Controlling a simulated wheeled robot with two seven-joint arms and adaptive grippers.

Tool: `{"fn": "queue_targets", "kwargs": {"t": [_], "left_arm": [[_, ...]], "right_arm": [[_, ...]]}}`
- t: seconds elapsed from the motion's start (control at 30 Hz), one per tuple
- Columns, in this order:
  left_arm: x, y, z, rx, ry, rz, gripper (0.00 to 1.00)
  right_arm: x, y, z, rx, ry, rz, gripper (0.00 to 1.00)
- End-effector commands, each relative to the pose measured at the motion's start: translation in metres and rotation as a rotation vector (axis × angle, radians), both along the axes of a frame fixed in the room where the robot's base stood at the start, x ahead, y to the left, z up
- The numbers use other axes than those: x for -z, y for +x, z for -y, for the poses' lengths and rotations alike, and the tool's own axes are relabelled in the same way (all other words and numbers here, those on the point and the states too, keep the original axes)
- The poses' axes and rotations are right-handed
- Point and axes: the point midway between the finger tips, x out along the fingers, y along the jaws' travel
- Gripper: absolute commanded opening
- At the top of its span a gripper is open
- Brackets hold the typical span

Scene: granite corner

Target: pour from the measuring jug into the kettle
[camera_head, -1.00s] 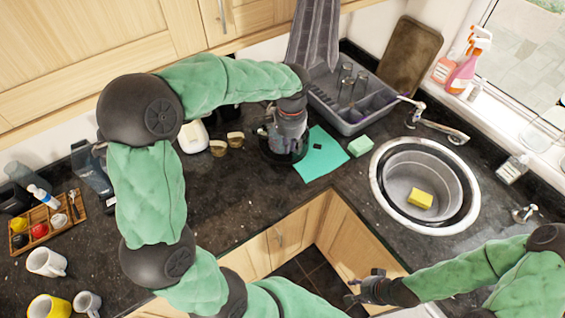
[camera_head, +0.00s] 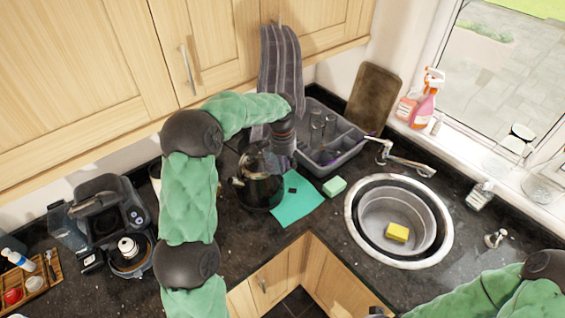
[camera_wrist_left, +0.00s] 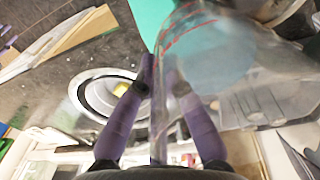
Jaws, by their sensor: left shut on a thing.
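The kettle (camera_head: 260,188) stands on the dark counter, with a glass body and a dark handle on its left side. The clear measuring jug (camera_wrist_left: 215,50) with red markings fills the upper right of the left wrist view. My left gripper (camera_wrist_left: 163,80) is shut on its wall, which runs between the purple fingers. In the head view my left gripper (camera_head: 283,132) is just above and behind the kettle's right side. The jug is hard to make out there, and its tilt and contents cannot be told. Only a dark tip of my right gripper (camera_head: 376,311) shows at the bottom edge.
A teal cloth (camera_head: 298,205) lies right of the kettle, with a green sponge (camera_head: 334,186) beside it. A grey dish rack (camera_head: 345,155) stands behind. The round sink (camera_head: 440,235) holds a yellow sponge (camera_head: 397,232). A coffee machine (camera_head: 105,215) stands left of my left arm.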

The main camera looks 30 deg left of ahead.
Motion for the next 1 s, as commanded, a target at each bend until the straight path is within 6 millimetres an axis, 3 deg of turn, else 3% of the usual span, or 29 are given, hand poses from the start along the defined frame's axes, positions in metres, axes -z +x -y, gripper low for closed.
{"fn": "queue_targets", "kwargs": {"t": [0.13, 0.4, 1.0], "left_arm": [[-0.016, 0.000, 0.004, -0.006, -0.126, -0.013, 0.00], [-0.012, -0.001, 0.006, 0.000, -0.124, -0.013, 0.00], [-0.018, 0.000, 0.010, 0.000, -0.200, -0.019, 0.00]], "right_arm": [[-0.017, 0.000, 0.000, 0.000, 0.000, 0.000, 0.40], [-0.013, 0.000, 0.000, 0.000, 0.000, 0.000, 0.40], [-0.024, 0.000, 0.000, 0.000, 0.000, 0.000, 0.40]]}}
